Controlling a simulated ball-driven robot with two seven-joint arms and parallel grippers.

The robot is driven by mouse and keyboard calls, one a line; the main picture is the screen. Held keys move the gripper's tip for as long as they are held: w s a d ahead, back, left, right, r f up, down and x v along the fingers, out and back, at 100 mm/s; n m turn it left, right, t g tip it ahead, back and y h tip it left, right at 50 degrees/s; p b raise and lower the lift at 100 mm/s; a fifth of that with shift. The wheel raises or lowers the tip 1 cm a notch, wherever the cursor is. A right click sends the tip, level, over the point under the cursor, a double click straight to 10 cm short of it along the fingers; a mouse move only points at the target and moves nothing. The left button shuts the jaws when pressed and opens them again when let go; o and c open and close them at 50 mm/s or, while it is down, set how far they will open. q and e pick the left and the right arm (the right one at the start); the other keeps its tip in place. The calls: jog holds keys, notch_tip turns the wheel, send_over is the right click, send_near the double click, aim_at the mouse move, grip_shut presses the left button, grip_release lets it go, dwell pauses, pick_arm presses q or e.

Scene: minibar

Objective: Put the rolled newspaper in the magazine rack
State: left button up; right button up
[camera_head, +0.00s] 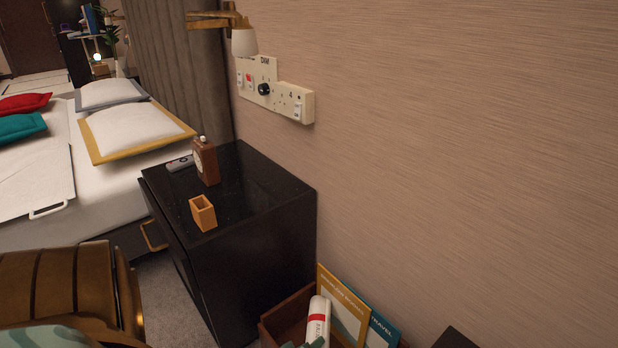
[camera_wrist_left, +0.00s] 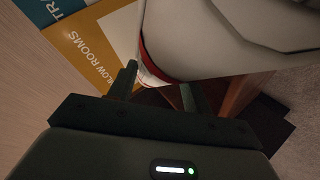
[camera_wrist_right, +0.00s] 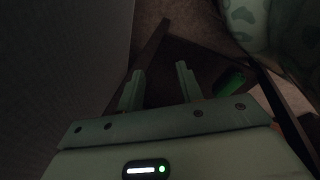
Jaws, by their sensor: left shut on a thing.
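The rolled newspaper (camera_head: 319,318), white with a red band, stands nearly upright at the bottom of the head view. It is over or within the wooden magazine rack (camera_head: 284,319), just in front of a yellow magazine; its lower end is hidden, so I cannot tell how deep it sits. In the left wrist view my left gripper (camera_wrist_left: 160,88) is shut on the newspaper (camera_wrist_left: 150,72), close to the yellow magazine (camera_wrist_left: 95,42). In the right wrist view my right gripper (camera_wrist_right: 158,85) is open, with nothing between its fingers.
A blue travel magazine (camera_head: 383,330) stands behind the yellow one. The wall closes off the right side.

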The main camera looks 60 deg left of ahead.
pick_arm(q)
jog(key=shift+f, duration=0.35)
jog(key=shift+f+b, duration=0.15)
jog(key=shift+b, duration=0.15)
jog(key=shift+f, duration=0.1)
jog(key=o, duration=1.1)
